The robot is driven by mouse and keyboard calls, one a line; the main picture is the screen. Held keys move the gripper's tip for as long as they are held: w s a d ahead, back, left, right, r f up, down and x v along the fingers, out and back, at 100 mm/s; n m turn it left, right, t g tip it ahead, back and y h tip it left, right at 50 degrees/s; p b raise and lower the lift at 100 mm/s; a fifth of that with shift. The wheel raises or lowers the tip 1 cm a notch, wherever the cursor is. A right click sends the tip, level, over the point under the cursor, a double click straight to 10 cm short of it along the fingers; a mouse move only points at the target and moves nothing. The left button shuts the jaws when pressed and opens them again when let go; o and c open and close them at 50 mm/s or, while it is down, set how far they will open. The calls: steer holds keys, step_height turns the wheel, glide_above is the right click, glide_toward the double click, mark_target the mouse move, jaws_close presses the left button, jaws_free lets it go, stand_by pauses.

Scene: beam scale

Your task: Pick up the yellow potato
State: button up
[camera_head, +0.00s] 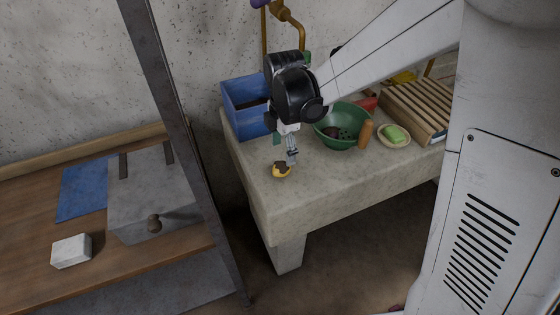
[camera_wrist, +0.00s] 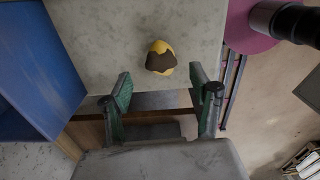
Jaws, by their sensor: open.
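The yellow potato (camera_head: 282,171) has a dark brown patch and lies on the pale stone table (camera_head: 310,195) near its left front edge. In the wrist view the potato (camera_wrist: 161,57) lies beyond the fingertips, roughly midway between them, with the brown patch facing the camera. My gripper (camera_head: 290,158) points down close above the potato in the head view. In the wrist view my gripper (camera_wrist: 160,78) has its two green-padded fingers wide apart with nothing between them. The gap between fingers and potato is hard to judge.
A blue bin (camera_head: 245,108) stands left behind my gripper. A green bowl (camera_head: 343,140) with dark items, an orange-brown cylinder (camera_head: 365,134), a dish with green soap (camera_head: 396,134) and a slatted wooden rack (camera_head: 415,105) stand to the right. The table front is clear.

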mark_target(281, 165)
steer(key=shift+s+a+f, duration=0.1)
steer(key=shift+a+f, duration=0.05)
steer(key=shift+f, duration=1.85)
steer(key=shift+a+f, duration=0.1)
steer(key=shift+f, duration=1.85)
steer(key=c, duration=1.3)
steer(key=shift+o, duration=0.2)
steer(key=shift+r, duration=0.1)
